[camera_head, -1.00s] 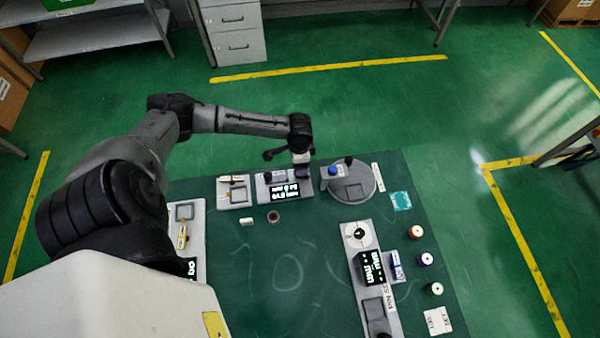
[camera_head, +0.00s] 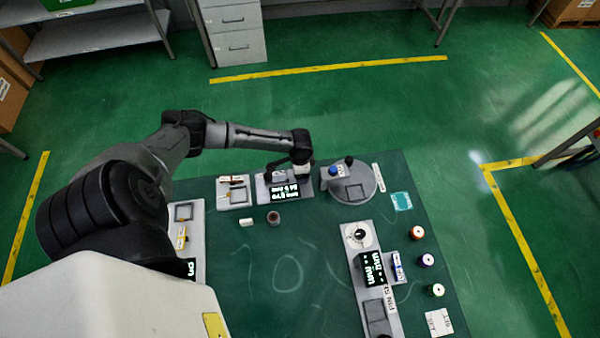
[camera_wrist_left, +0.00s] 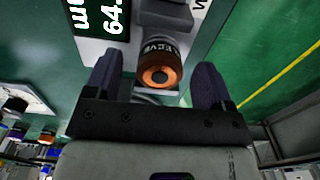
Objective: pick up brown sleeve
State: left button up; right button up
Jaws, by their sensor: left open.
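In the wrist view a brown-orange cylinder with a dark lettered band, the brown sleeve (camera_wrist_left: 160,72), stands on a grey panel beside a lit display. My left gripper (camera_wrist_left: 157,64) is open, with one finger on each side of the sleeve and gaps visible. In the head view my left gripper (camera_head: 299,172) is over the right end of the grey display unit (camera_head: 280,189); my arm hides the sleeve there. My right gripper is not in view.
A small dark-brown round piece (camera_head: 273,217) and a white block (camera_head: 247,222) lie in front of the display unit. A round grey turntable (camera_head: 366,187) is close on the right. Several spools (camera_head: 426,260) stand at the right edge. The table middle is clear.

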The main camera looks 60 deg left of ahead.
pick_arm(q)
jog(key=c, duration=1.1)
